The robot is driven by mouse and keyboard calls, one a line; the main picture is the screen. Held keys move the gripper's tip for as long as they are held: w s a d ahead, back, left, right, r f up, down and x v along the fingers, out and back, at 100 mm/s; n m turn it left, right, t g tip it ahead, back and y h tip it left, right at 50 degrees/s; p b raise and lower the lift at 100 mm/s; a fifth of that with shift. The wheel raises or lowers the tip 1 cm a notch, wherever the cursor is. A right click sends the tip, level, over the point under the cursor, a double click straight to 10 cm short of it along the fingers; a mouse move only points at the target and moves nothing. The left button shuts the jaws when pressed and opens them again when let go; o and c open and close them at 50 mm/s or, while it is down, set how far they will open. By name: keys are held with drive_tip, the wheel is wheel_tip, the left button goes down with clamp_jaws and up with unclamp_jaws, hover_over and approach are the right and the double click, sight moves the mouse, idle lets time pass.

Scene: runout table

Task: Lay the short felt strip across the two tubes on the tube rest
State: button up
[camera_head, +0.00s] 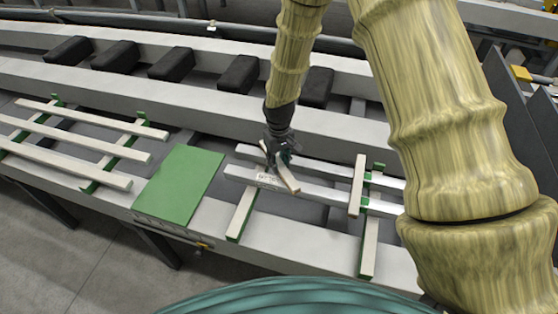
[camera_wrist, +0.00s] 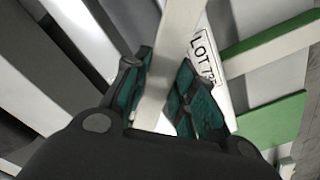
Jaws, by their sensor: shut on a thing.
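My gripper (camera_head: 279,156) is shut on a short pale felt strip (camera_head: 289,181), which slants down over the left part of the tube rest. In the wrist view the strip (camera_wrist: 181,35) runs up from between the teal-padded fingers (camera_wrist: 162,95). Two silver tubes, the far one (camera_head: 324,170) and the near one (camera_head: 322,194), lie side by side on the rest's green-edged supports (camera_head: 242,216). Another pale strip (camera_head: 357,186) lies across both tubes near the right support. I cannot tell whether the held strip touches a tube.
A LOT label (camera_head: 268,180) shows beside the held strip. A green mat (camera_head: 180,186) lies left of the rest, bare. Further left, several long pale bars (camera_head: 80,137) lie on green-edged supports. Black blocks (camera_head: 172,64) line the back rail.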

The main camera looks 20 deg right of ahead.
drive_tip(key=shift+f, duration=0.25)
drive_tip(key=o, duration=1.1)
drive_tip(key=shift+r, duration=0.1)
